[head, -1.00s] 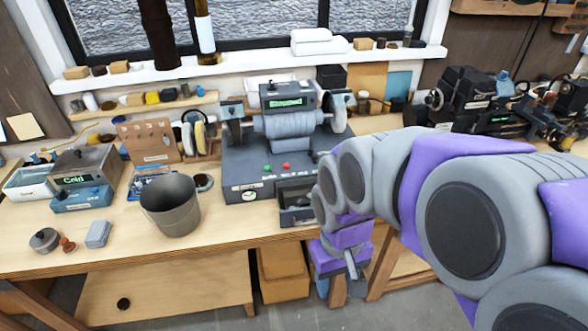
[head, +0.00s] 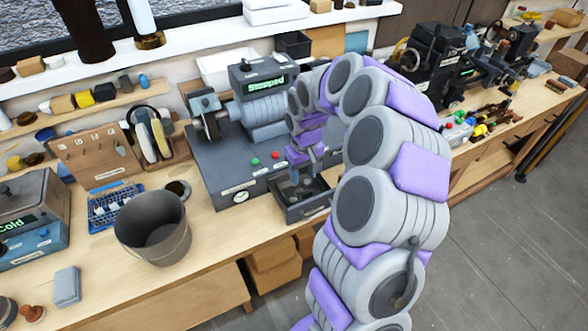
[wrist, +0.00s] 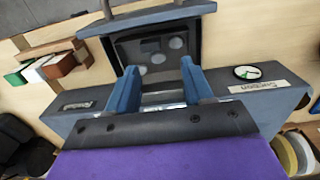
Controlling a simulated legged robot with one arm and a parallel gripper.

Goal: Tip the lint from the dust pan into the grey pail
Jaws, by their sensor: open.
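The dust pan (head: 302,203) is a dark, open-topped drawer sticking out of the front of the grey buffing machine (head: 222,168). In the wrist view the pan (wrist: 118,52) shows several pale round clumps of lint (wrist: 158,58) inside. My gripper (head: 308,174) is over the pan and points down. In the wrist view its two blue fingers (wrist: 160,82) are apart, with nothing visibly held between them. I cannot tell whether they touch the pan. The grey pail (head: 152,235) stands upright on the bench, left of the pan. Its bottom is hidden.
The machine's display (head: 265,86) reads "Stopped". A blue tray (head: 116,207) and a round dark cup (head: 178,190) are close behind the pail. A grey block (head: 67,286) lies to its left. The bench top between pail and pan is clear.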

